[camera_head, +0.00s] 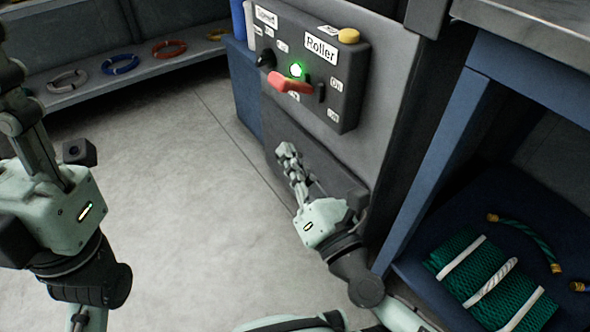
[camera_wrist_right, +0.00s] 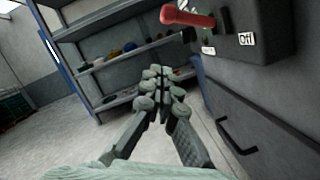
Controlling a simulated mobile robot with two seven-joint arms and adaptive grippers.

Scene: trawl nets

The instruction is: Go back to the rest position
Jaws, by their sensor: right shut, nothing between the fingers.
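My right gripper (camera_head: 287,152) is below and in front of the control box, apart from it, shut and empty. In the right wrist view its fingers (camera_wrist_right: 158,75) are together with nothing between them. My left arm (camera_head: 50,205) comes in at the left edge; its fingertips are not clearly in view. The dark control box (camera_head: 345,75) carries a "Roller" label, a red lever (camera_head: 290,82), a lit green lamp (camera_head: 296,69), a yellow button (camera_head: 348,36) and a black knob (camera_head: 266,58). The red lever also shows in the right wrist view (camera_wrist_right: 187,18).
A grey shelf (camera_head: 70,95) with several coloured rope rings stands at the back left. A blue-framed bench (camera_head: 440,150) at right holds a folded green net (camera_head: 490,285) and green ropes. A drawer handle (camera_wrist_right: 235,138) is right of my right gripper. Open floor (camera_head: 190,220) lies between my arms.

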